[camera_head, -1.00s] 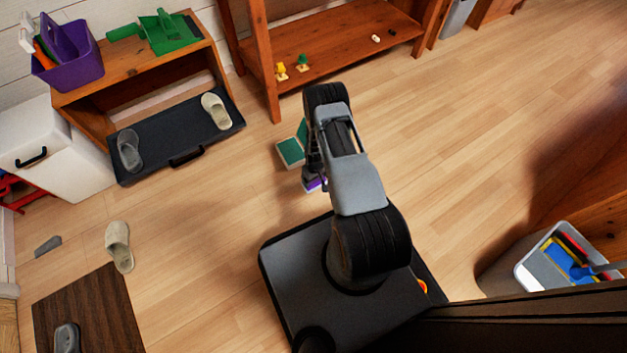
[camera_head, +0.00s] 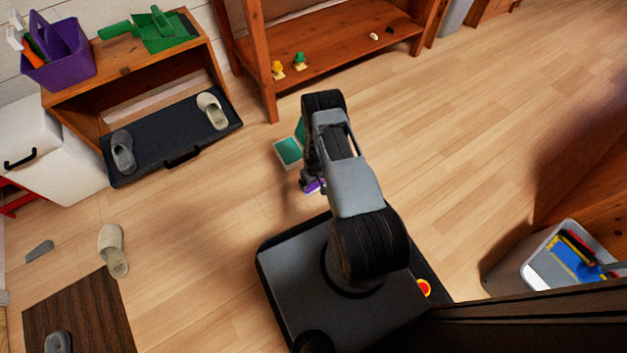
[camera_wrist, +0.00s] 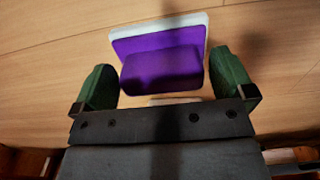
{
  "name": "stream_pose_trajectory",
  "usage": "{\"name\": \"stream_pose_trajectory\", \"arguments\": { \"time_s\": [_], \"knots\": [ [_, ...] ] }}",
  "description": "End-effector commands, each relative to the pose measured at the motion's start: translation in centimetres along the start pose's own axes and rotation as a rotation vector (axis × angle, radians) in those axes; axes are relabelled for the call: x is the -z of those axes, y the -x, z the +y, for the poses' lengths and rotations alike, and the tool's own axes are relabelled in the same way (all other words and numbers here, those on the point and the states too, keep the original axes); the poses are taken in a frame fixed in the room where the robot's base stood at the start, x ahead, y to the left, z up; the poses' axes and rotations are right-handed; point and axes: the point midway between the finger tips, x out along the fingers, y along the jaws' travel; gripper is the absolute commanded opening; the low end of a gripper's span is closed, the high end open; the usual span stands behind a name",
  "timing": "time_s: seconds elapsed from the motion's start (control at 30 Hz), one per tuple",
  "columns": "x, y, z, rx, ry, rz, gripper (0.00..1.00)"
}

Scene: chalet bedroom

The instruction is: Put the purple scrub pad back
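The purple scrub pad (camera_wrist: 163,68), with a white layer along its far edge, sits between the two green fingertips of my gripper (camera_wrist: 164,80) in the wrist view. In the head view, only a small part of the purple pad (camera_head: 313,187) shows below my arm, low over the floor. My gripper's fingers are mostly hidden behind my arm there.
A green and white item (camera_head: 288,151) lies on the floor beside my arm. A wooden shelf (camera_head: 340,50) stands behind. At left are a purple caddy (camera_head: 60,68), a green dustpan (camera_head: 160,32), a black tray (camera_head: 160,150) and slippers. A grey bin (camera_head: 525,268) stands right. Open floor lies right of my arm.

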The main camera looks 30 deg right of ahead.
Motion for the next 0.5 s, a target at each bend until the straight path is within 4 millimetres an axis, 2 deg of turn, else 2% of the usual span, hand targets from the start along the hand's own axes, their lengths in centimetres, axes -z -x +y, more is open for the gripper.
{"name": "stream_pose_trajectory", "arguments": {
  "time_s": [0.27,0.37,0.5],
  "knots": [
    [0.1,0.4,0.0,0.000,0.000,0.001,1.00],
    [0.0,1.7,0.0,0.000,0.000,0.001,1.00],
    [0.1,4.5,0.0,-0.001,0.000,0.002,1.00]
  ]
}}
